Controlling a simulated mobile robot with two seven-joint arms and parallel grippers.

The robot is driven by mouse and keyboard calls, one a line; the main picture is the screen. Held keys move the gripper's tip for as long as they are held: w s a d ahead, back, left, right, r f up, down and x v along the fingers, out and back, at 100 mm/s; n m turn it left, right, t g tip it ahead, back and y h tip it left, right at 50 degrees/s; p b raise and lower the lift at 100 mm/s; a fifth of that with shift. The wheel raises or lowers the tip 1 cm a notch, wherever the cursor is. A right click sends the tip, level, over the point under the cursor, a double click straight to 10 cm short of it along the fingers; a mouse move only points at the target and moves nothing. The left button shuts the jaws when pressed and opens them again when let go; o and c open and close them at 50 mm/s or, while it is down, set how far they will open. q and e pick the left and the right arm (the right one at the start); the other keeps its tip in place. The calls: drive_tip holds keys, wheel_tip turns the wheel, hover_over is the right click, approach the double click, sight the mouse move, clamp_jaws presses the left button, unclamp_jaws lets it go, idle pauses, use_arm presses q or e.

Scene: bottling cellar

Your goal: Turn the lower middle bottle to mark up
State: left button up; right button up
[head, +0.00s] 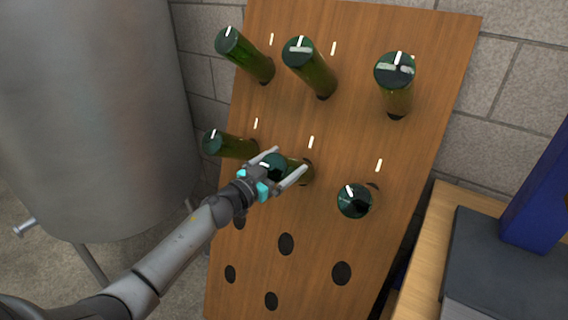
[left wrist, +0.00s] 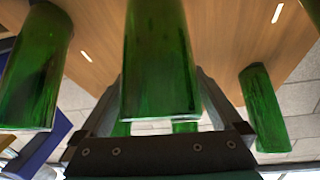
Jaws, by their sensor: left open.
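The lower middle bottle (head: 297,172) is green glass with a dark teal base and sticks out of a hole in the wooden board. A bit of white mark shows on its base, partly hidden by my gripper, so its angle is hard to tell. A white board mark (head: 311,142) is above it. My left gripper (head: 292,160) is open, with one finger on each side of this bottle. In the left wrist view the bottle (left wrist: 160,60) stands between the open fingers; contact cannot be told. My right gripper is not in view.
The lower left bottle (head: 230,145) and lower right bottle (head: 355,201) flank it. Three bottles (head: 315,75) fill the row above. Empty holes (head: 286,244) lie below in the board (head: 312,260). A steel tank (head: 95,110) stands left; a wooden bench (head: 432,235) stands right.

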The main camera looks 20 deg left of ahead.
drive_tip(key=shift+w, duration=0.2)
use_arm(q)
drive_tip(key=c, duration=0.8)
drive_tip(key=shift+c, duration=1.3)
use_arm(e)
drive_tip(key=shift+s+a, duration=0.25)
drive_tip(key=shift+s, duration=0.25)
